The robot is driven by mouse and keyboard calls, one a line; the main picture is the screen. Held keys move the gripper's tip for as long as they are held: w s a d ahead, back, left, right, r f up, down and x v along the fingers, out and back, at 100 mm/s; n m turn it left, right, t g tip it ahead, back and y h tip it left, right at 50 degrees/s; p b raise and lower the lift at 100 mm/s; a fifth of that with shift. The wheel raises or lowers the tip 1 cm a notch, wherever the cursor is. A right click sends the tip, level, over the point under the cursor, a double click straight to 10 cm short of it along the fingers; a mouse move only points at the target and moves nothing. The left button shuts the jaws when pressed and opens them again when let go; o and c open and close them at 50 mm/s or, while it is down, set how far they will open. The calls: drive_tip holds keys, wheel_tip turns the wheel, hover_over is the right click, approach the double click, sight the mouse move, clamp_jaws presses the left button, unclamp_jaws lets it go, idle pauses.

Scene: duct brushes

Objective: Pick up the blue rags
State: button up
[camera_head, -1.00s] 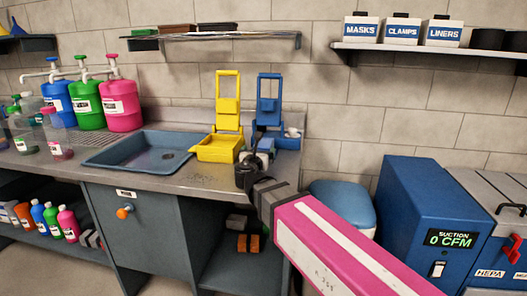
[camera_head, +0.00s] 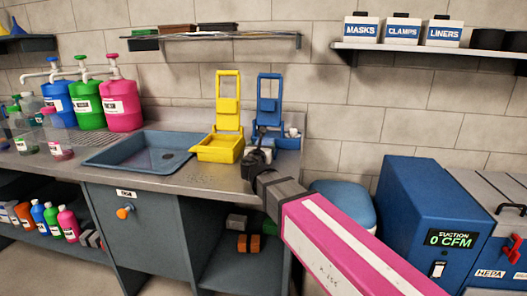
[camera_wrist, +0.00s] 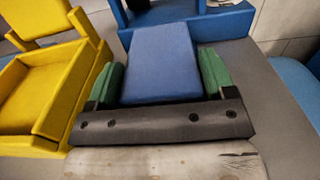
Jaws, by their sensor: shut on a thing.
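The blue rags show as a folded blue block (camera_wrist: 160,68) in the middle of the wrist view. My gripper (camera_wrist: 160,80) has its green fingers on the block's left and right sides, shut on it. The block lies in front of a blue bin (camera_wrist: 222,22); I cannot tell whether it is clear of the surface. In the head view my gripper (camera_head: 260,150) is over the counter at the blue bin's (camera_head: 288,143) front. The rags are hidden there by my gripper and arm.
A yellow bin (camera_head: 218,148) stands close on the left, with a sink (camera_head: 140,152) beyond it. The blue suction machine (camera_head: 425,215) stands at the right. A shelf with labelled boxes (camera_head: 402,30) hangs above. The counter's (camera_head: 200,178) front strip is clear.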

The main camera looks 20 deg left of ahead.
drive_tip(key=shift+r, duration=0.15)
drive_tip(key=shift+r, duration=0.45)
wheel_tip(320, 180, up, 3)
drive_tip(key=s+a+r, duration=0.5)
drive_tip(key=s+r, duration=0.1)
drive_tip(key=s, duration=0.4)
drive_tip(key=shift+s+a+r, duration=0.15)
drive_tip(key=shift+a+r, duration=0.1)
drive_tip(key=shift+r, duration=0.15)
